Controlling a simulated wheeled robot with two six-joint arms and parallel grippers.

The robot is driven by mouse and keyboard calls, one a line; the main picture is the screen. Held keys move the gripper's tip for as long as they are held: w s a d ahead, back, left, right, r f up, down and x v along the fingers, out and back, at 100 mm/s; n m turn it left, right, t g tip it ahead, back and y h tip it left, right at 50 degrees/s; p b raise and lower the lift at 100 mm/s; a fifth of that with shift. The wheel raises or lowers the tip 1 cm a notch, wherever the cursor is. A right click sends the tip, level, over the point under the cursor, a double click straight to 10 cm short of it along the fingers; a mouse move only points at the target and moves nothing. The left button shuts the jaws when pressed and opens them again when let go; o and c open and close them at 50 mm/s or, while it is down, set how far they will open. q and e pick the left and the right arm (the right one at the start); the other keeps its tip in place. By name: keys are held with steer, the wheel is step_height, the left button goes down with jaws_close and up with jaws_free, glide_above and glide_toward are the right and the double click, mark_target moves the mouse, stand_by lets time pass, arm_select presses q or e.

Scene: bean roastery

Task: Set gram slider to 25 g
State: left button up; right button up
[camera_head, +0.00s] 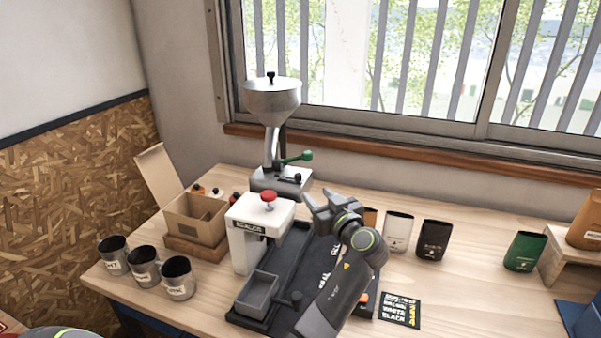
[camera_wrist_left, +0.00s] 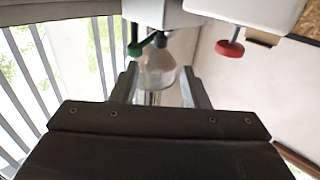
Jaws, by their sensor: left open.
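A metal dispenser with a funnel hopper (camera_head: 272,100) stands at the back of the table, with a green-knobbed lever (camera_head: 299,157) on its side. Its grey base (camera_head: 280,181) carries a small dark knob (camera_head: 297,178); I cannot tell whether this is the gram slider, and no gram marks are readable. My left gripper (camera_head: 318,208) is open and empty in front of and right of that base, apart from it.
A white machine with a red knob (camera_head: 268,197) stands close left of my gripper, by a black tray (camera_head: 240,318) with a grey bin (camera_head: 257,294). Several mugs (camera_head: 145,266) and an open carton (camera_head: 195,218) are left. Pouches (camera_head: 434,240) stand right.

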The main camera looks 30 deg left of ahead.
mark_target(300, 177)
arm_select(q)
steer(key=p+x, duration=0.3)
steer(key=x, duration=0.6)
steer(key=shift+w+a+r, duration=0.1)
steer(key=shift+r, duration=0.05)
steer(key=shift+w+a, duration=0.2)
steer(key=shift+a, duration=0.25)
arm_select(e)
steer(key=r, duration=0.1)
steer(key=w+a+r, duration=0.1)
steer(key=r, duration=0.1)
steer(key=shift+w+a+r, duration=0.25)
steer(key=shift+w+r, duration=0.05)
steer(key=shift+r, duration=0.1)
arm_select(q)
steer(key=shift+c, duration=0.2)
jaws_close()
arm_select(e)
steer(key=shift+s, duration=0.1)
